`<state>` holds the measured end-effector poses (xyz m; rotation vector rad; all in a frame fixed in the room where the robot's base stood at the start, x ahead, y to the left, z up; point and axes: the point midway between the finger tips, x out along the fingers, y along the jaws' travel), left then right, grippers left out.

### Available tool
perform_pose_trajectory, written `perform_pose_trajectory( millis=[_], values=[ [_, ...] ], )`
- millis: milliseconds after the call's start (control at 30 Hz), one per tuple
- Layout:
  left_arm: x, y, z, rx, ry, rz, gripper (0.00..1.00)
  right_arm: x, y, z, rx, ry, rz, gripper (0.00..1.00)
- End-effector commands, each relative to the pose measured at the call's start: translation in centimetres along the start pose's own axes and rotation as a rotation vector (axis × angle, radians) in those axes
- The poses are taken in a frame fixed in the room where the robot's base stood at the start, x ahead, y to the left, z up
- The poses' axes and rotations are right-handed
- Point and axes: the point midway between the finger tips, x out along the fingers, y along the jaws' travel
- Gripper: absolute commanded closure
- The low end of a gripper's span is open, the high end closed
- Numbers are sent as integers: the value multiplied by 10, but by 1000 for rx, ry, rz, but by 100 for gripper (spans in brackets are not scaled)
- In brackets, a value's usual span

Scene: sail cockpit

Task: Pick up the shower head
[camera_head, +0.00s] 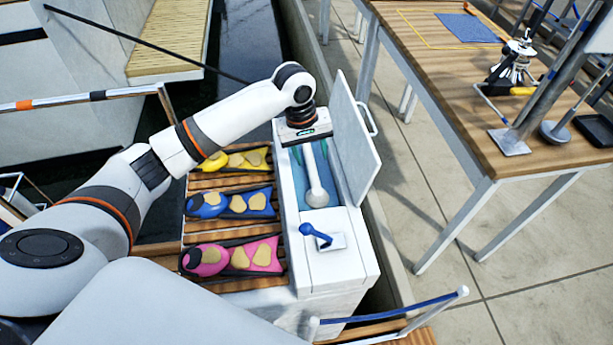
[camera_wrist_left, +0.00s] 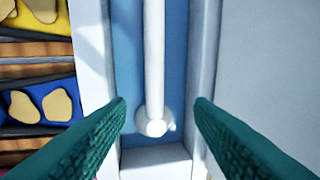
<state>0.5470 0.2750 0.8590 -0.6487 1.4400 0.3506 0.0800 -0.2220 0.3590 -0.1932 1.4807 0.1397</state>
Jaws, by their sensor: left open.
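The shower head (camera_head: 317,194) is white with a long straight handle. It lies in the blue-lined recess (camera_head: 330,185) of a white locker, its round end towards the front. It also shows in the left wrist view (camera_wrist_left: 154,80), running down the middle of the recess. My left gripper (camera_head: 309,155) is above the recess, pointing down. Its green fingers (camera_wrist_left: 160,105) are open, one on each side of the shower head, with gaps between them and it. The gripper body hides the far end of the handle in the head view. My right gripper is not in view.
The locker's open lid (camera_head: 355,140) stands upright close to the right of my left gripper. A blue lever (camera_head: 315,234) sits on the locker's front top. Yellow, blue (camera_head: 208,205) and pink (camera_head: 205,260) fins lie on slats to the left. A wooden table (camera_head: 470,110) stands to the right.

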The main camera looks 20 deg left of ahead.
Motion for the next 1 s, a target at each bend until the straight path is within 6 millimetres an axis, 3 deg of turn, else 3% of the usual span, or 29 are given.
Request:
perform_pose_trajectory(
  millis=[100,333,600,933,1000],
  values=[
    [19,1,0,-2,2,2,52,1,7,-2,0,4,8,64],
    [36,3,0,-2,1,3,52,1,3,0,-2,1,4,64],
    [74,9,-3,-1,1,2,52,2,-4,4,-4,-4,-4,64],
    [82,9,-3,0,-1,1,52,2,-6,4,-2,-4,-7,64],
    [81,9,-3,0,-1,1,63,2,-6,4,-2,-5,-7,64]
  ],
)
